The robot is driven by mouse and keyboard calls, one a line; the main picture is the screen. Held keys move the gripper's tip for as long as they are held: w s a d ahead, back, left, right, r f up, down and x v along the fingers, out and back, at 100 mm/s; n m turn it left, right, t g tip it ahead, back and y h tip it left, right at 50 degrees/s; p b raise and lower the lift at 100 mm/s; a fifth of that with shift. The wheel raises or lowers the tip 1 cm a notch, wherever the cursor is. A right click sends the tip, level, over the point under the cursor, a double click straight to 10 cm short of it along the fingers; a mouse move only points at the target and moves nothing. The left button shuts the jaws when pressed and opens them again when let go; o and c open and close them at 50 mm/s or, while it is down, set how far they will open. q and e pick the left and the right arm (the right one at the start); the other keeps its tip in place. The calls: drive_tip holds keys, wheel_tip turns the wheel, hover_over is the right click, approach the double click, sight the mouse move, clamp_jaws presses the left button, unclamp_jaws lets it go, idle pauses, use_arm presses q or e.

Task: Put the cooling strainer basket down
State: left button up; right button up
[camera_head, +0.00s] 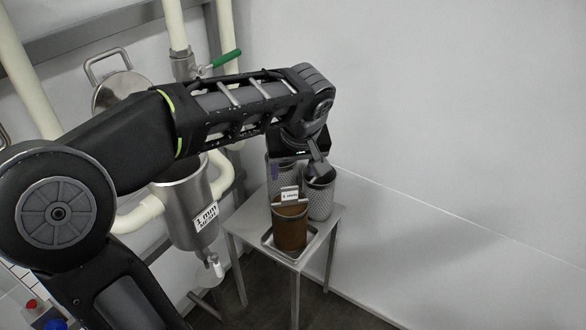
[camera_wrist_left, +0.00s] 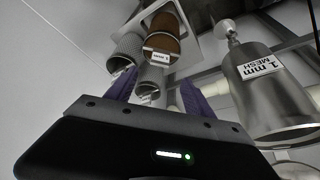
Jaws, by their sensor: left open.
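A brown basket-like container (camera_head: 291,228) with a small white label stands upright in a shallow metal tray (camera_head: 269,238) on a small metal table (camera_head: 244,222). Grey mesh strainer baskets stand behind it, one at the right (camera_head: 319,198) and one partly hidden (camera_head: 279,178). My left gripper (camera_head: 298,170) is over the mesh baskets, its fingers spread. In the left wrist view the open purple fingers (camera_wrist_left: 160,92) have a mesh basket (camera_wrist_left: 151,79) between them, apparently not gripped. The brown container also shows there (camera_wrist_left: 165,30). I cannot tell which one is the cooling basket. My right gripper is out of view.
A steel tank (camera_head: 186,205) labelled 1 mm mesh hangs left of the table; it also shows in the left wrist view (camera_wrist_left: 262,95). Pale pipes (camera_head: 178,25) and a green-handled valve (camera_head: 226,58) stand behind. The white wall (camera_head: 450,120) is close behind the table.

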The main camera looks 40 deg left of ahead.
use_arm(q)
drive_tip(key=shift+f, duration=0.1)
idle(0.5)
drive_tip(key=d+f+m+g+h, duration=0.1)
drive_tip(key=d+f+m+h, duration=0.1)
drive_tip(key=d+f, duration=0.55)
drive_tip(key=s+d+f+m+h, duration=0.15)
drive_tip(key=d+f, duration=0.25)
drive_tip(key=f, duration=0.6)
drive_tip(key=d+f+m+g+h, duration=0.1)
drive_tip(key=d+f+m+h, duration=0.1)
drive_tip(key=d+f, duration=0.45)
drive_tip(key=s+d+f+m+h, duration=0.1)
drive_tip(key=s+d+f, duration=0.3)
drive_tip(key=s+f, duration=0.4)
drive_tip(key=s+d+f+m+h, duration=0.1)
drive_tip(key=s+d+f, duration=0.3)
drive_tip(key=s+f, duration=0.4)
wheel_tip(320, 180, down, 2)
drive_tip(key=shift+d+f, duration=0.15)
drive_tip(key=shift+f, duration=0.05)
drive_tip(key=shift+c, duration=0.4)
